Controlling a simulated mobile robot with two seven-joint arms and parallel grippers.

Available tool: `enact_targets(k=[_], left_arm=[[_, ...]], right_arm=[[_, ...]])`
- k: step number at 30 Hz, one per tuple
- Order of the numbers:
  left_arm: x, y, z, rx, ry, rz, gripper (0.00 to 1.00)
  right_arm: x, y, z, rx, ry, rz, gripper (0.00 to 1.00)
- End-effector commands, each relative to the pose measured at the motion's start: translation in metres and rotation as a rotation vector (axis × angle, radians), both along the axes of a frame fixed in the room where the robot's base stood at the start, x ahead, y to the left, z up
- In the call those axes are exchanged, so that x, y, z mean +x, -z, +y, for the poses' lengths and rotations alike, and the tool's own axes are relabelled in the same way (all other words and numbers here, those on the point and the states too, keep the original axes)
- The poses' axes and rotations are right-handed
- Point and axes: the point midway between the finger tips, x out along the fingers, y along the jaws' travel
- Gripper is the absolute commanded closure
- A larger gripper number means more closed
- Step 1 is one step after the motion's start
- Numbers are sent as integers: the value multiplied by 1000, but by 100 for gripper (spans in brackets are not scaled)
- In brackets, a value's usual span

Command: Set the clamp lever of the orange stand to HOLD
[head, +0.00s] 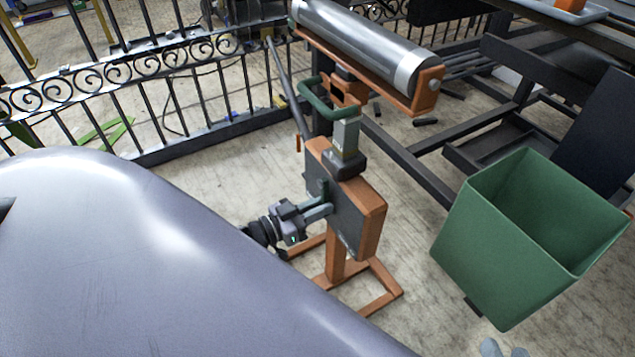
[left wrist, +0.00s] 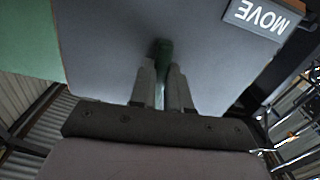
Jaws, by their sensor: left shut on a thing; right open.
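The orange stand (head: 372,221) is upright on the floor in the middle of the head view, with a grey plate on its side. My left gripper (head: 326,208) is at this plate. The left wrist view shows its two fingers (left wrist: 162,88) shut on the dark green clamp lever (left wrist: 162,50). The fingers hide part of the lever. A MOVE label (left wrist: 264,17) shows upside down at upper right; no HOLD label is readable.
A metal roller in an orange cradle (head: 428,89) tops the stand, with a green handle (head: 312,103) below it. A green bin (head: 480,245) stands at right. Dark racking (head: 510,120) is behind it. An iron fence (head: 150,75) runs across the back left.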

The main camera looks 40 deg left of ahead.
Motion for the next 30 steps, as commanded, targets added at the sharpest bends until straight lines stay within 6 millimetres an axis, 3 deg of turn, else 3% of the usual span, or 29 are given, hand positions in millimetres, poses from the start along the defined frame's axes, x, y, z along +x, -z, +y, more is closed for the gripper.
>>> enact_targets(k=[15,30], left_arm=[[-12,-9,-27,-382,1,161,100],[-15,-12,-34,-507,0,213,100]], right_arm=[[-9,-11,-25,-162,36,-8,57],[-11,-13,-33,-210,44,-15,57]])
